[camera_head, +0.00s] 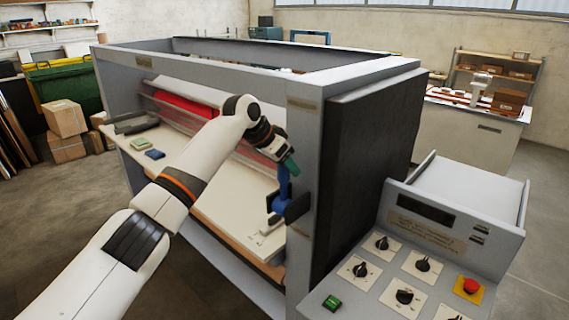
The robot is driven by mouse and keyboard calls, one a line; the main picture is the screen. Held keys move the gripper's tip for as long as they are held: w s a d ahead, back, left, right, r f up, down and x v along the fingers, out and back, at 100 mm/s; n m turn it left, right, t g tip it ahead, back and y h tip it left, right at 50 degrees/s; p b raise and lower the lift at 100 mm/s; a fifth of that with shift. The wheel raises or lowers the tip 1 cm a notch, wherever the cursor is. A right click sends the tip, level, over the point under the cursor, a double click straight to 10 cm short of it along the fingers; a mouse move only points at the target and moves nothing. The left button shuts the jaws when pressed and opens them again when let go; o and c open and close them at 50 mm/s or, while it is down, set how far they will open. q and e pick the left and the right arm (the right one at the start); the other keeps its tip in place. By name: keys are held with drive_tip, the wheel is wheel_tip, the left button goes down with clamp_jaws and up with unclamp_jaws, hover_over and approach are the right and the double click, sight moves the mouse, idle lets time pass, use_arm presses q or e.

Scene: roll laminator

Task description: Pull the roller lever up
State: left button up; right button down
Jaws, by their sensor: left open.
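The roller laminator is a large grey frame with a red roll (187,107) inside and a pale feed table (235,195). The blue roller lever (283,188) stands roughly upright on the inner side of the frame's right post, with dark plates around its lower part. My left arm reaches across the feed table from the lower left. My left gripper (288,160) is open at the top of the lever, its greenish tip close to it. The gripper hides the lever's upper end, and I cannot tell whether they touch. My right gripper is not in view.
The grey control console (455,235) with black knobs and a red button (471,286) stands at the right front. The frame's right post (303,180) is close beside my gripper. Small green and blue blocks (154,154) lie at the table's left. Cardboard boxes (66,118) stand at far left.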

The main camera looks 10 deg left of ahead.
use_arm(q)
drive_tip(key=shift+s+a+r+b, duration=0.2)
drive_tip(key=shift+a+r+b, duration=0.05)
drive_tip(key=shift+r+b, duration=0.1)
drive_tip(key=b+v, duration=0.4)
drive_tip(key=v, duration=0.7)
